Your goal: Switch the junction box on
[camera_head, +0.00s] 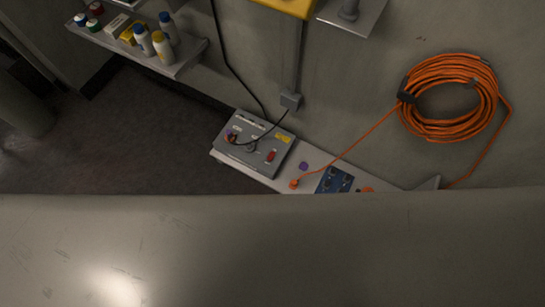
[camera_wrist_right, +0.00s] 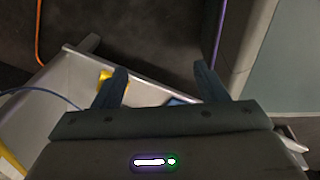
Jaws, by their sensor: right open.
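The junction box (camera_head: 254,141) is a grey box on a narrow pale ledge by the wall in the head view. Its top face has a red switch (camera_head: 270,156), a yellow label (camera_head: 283,138), and smaller knobs and pale labels. I cannot tell the switch's position. Black cables run across the box. In the right wrist view my right gripper (camera_wrist_right: 161,84) is open, with nothing between its fingers. It points over a pale tray-like surface, and I cannot tell how far it is from the box. My left gripper is not in view.
A blue panel (camera_head: 335,180) and an orange plug (camera_head: 294,184) lie on the ledge (camera_head: 312,158) right of the box. An orange cable coil (camera_head: 448,97) hangs on the wall. A shelf (camera_head: 180,66) holds several bottles. A close grey surface fills the lower head view.

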